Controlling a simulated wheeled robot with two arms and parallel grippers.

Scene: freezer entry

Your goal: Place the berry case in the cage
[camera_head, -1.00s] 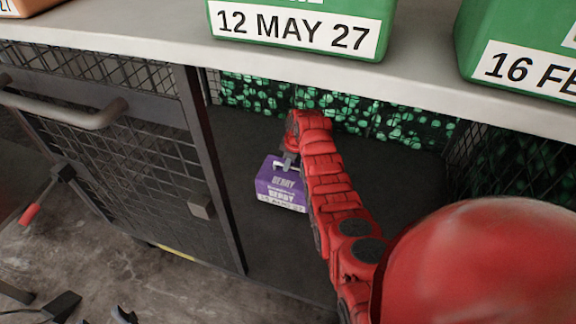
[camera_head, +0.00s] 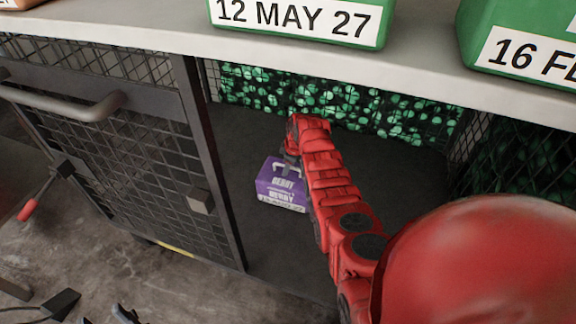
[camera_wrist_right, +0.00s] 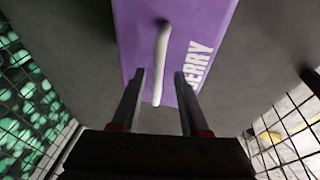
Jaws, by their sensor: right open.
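The purple berry case (camera_head: 281,186), with white lettering and a pale handle, sits on the dark floor (camera_head: 262,240) inside the mesh cage, whose door (camera_head: 130,160) stands open at the left. My right gripper (camera_head: 290,158) is just behind the case's handle at the end of the red arm; its fingers are mostly hidden there. In the right wrist view the two fingers (camera_wrist_right: 160,80) are open on either side of the end of the white handle (camera_wrist_right: 161,55), above the purple case (camera_wrist_right: 185,30). My left gripper cannot be clearly made out.
A pale shelf top (camera_head: 420,70) covers the cage and carries green cases (camera_head: 300,15) above the opening. Green-dotted mesh (camera_head: 270,90) closes the back. The cage floor around the case is clear.

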